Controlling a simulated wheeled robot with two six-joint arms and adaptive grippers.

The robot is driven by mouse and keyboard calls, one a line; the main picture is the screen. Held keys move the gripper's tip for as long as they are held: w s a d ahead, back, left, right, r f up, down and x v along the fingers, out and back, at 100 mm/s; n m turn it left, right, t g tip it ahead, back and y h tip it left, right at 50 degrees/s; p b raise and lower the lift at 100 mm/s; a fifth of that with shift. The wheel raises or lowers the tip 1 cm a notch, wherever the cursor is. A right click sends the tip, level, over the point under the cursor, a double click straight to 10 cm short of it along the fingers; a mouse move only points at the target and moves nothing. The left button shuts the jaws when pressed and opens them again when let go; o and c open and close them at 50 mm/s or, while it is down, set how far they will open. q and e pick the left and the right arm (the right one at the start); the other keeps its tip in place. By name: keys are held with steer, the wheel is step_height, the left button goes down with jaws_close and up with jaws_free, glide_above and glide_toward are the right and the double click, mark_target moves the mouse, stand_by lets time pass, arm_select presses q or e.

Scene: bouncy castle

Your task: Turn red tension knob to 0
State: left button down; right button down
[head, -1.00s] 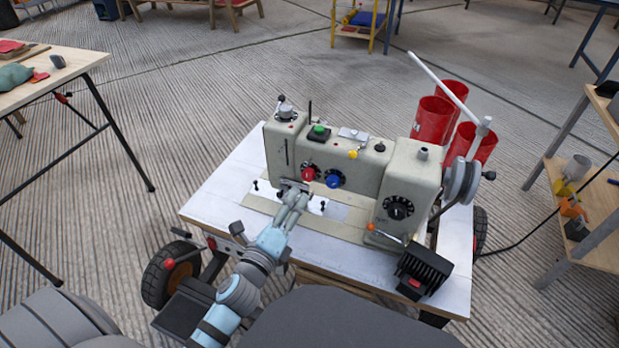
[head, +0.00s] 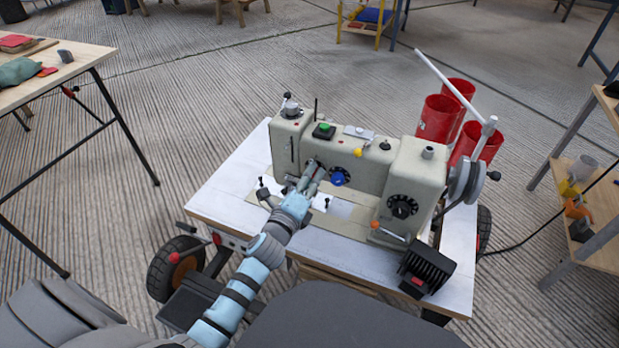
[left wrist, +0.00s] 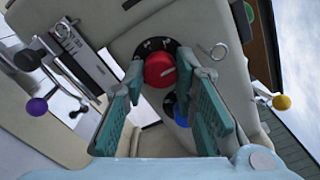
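The red tension knob (left wrist: 159,70) sits on the front of the beige sewing machine (head: 350,170), over a dark dial plate with pale marks; a pale line shows on its face. My left gripper (head: 313,166) is at the machine's front and hides the red knob in the head view. In the left wrist view my left gripper (left wrist: 165,85) is open, its two teal-padded fingers on either side of the red knob; I cannot tell whether they touch it. The blue knob (head: 340,177) is just right of it, and also shows in the left wrist view (left wrist: 181,108). My right gripper is not in view.
The machine stands on a white wheeled table (head: 230,190). A thread guide arm (head: 455,85) and red cylinders (head: 437,118) are at its right back. A black box (head: 425,270) is at the front right. Small levers with a purple ball (left wrist: 37,107) are near the fingers.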

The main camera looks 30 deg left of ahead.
arm_select(q)
steer(key=shift+n, duration=0.4)
steer(key=shift+f+n+b, duration=0.15)
steer(key=shift+n+b, duration=1.85)
steer(key=shift+n, duration=11.1)
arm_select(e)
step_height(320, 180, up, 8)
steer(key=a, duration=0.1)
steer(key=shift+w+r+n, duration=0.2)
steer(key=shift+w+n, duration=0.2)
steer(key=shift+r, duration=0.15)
